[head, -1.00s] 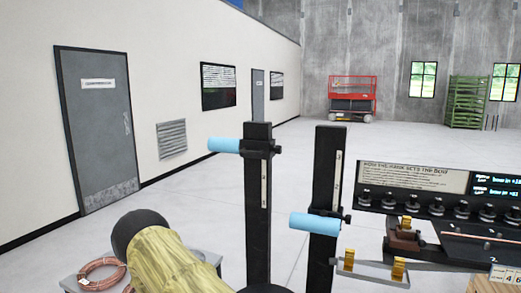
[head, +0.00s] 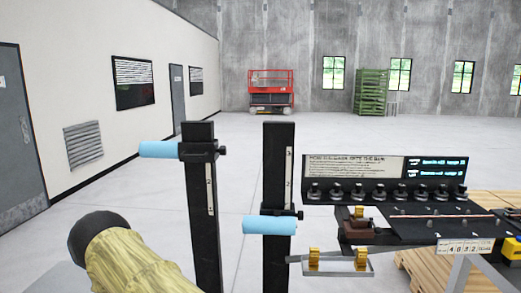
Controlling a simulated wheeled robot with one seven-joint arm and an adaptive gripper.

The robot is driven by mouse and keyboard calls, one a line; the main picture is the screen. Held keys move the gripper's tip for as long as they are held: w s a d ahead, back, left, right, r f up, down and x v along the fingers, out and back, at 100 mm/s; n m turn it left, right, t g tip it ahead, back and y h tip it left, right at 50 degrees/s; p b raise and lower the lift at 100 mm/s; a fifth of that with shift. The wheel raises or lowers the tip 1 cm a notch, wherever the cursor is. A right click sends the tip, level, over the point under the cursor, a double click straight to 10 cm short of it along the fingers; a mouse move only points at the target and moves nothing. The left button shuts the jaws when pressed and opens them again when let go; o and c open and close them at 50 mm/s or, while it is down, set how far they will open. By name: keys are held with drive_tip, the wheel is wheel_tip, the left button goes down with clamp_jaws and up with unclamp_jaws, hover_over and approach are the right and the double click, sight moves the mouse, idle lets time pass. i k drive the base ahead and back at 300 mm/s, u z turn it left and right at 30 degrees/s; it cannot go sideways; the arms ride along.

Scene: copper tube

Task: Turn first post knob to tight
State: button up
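Two upright black posts stand in the middle of the head view, a left post (head: 201,230) and a right post (head: 275,165). Each has a pale scale strip and a black clamp holding a light blue cylinder that points left. The left clamp (head: 196,151) sits high, with a small dark knob (head: 222,150) on its right side. The right clamp sits lower, with a similar knob (head: 299,215). Whether either knob is tight cannot be seen. No label shows which post is first. My gripper is not in view; only part of my arm shows at lower left.
A black bench (head: 410,232) at right carries a sign panel, a row of several dark knobs, brass blocks and a copper-coloured tube. A wooden pallet (head: 425,275) is at lower right. Open grey floor lies behind, with a red lift (head: 271,92) and green rack (head: 370,92).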

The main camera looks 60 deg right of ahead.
sight(221, 150)
drive_tip(key=z, duration=1.75)
